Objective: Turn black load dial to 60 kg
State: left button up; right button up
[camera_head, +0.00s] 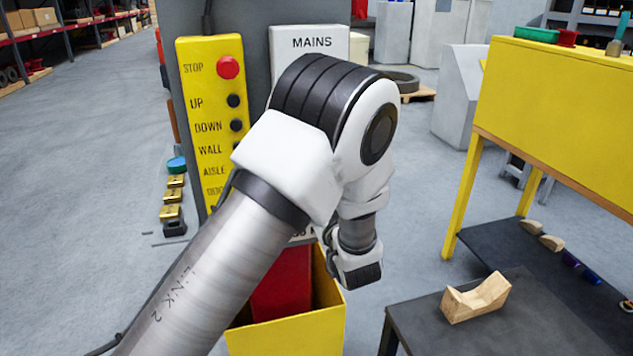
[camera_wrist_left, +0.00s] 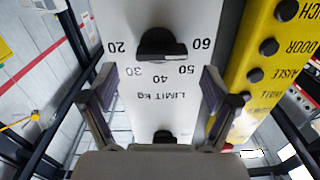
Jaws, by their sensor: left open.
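The black load dial (camera_wrist_left: 162,45) shows in the left wrist view on a white panel, inverted, with 20, 30, 40, 50 and 60 around it and "LIMIT KG" beyond. I cannot tell which number it points to. My left gripper (camera_wrist_left: 159,72) is open and empty, its fingers spread wide on either side of the panel's middle, short of the dial in the picture. In the head view my left arm hides the dial and most of the panel (camera_head: 312,42), whose top reads MAINS. The fingers are not visible there. My right gripper is not in view.
A yellow button box (camera_head: 212,115) with a red STOP button stands left of the panel. A second black knob (camera_wrist_left: 162,136) sits on the panel. A yellow bin (camera_head: 285,335) is below. A dark table (camera_head: 520,330) with a wooden block (camera_head: 477,298) is at right.

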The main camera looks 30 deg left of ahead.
pick_arm(q)
jog(key=x, duration=0.3)
jog(key=shift+w+a, duration=0.15)
jog(key=shift+a, duration=0.2)
jog(key=c, duration=1.1)
jog(key=shift+n+b, duration=0.35)
jog(key=shift+n, duration=0.25)
jog(key=shift+c, duration=0.2)
jog(key=o, duration=1.1)
jog(key=shift+o, duration=0.2)
jog(key=v, duration=0.7)
jog(key=shift+s+d, duration=0.2)
